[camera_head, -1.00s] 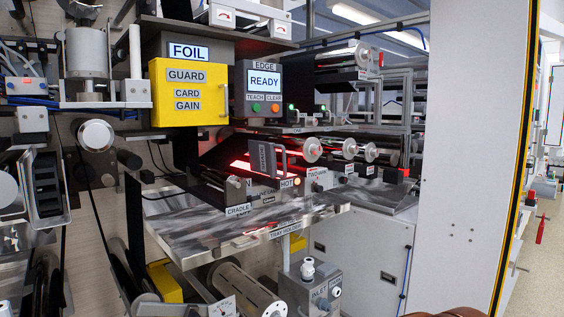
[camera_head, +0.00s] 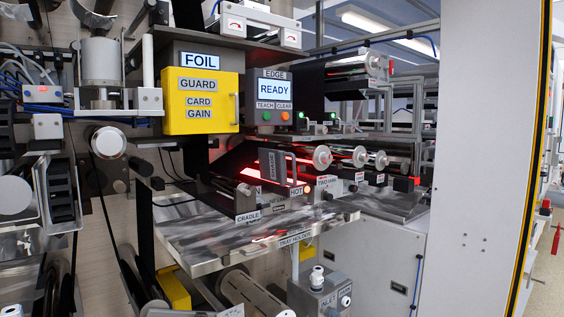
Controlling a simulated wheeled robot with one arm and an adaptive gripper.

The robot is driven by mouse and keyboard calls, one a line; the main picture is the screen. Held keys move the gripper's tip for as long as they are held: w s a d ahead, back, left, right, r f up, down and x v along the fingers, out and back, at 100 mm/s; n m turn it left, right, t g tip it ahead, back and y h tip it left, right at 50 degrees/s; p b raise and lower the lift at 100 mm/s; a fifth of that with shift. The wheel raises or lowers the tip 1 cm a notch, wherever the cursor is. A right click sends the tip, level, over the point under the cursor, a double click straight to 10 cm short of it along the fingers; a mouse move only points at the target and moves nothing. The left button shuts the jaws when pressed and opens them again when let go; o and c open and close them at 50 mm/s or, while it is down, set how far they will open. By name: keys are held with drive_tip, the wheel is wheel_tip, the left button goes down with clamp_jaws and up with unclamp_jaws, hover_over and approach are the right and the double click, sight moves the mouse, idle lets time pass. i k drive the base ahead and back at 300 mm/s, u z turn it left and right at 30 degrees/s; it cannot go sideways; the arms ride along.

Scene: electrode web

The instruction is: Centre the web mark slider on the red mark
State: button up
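I cannot single out the web mark slider in the head view. A grey control box marked EDGE (camera_head: 274,73) has a screen reading READY (camera_head: 274,90), with TEACH and CLEAR labels and a green and an orange button below. Under it, a black web runs over rollers, and a bright red glow (camera_head: 250,174) lies across it. A grey upright plate (camera_head: 272,165) stands in front of that glow and hides part of it. I cannot tell whether the glow is the red mark. My gripper is not in view.
A yellow box (camera_head: 198,103) marked GUARD, CARD and GAIN hangs at the left under a FOIL sign. A metal shelf (camera_head: 215,240) with a TRAY HOLDER label juts out below the web. A white panel (camera_head: 478,150) closes the right side. Free floor shows at the far right.

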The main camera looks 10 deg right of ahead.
sight(325, 196)
drive_tip(key=u, duration=0.45)
drive_tip(key=k, duration=1.1)
drive_tip(key=z, duration=0.8)
drive_tip(key=i, duration=1.6)
drive_tip(key=u, duration=0.75)
drive_tip(key=i, duration=0.5)
drive_tip(key=u, duration=0.5)
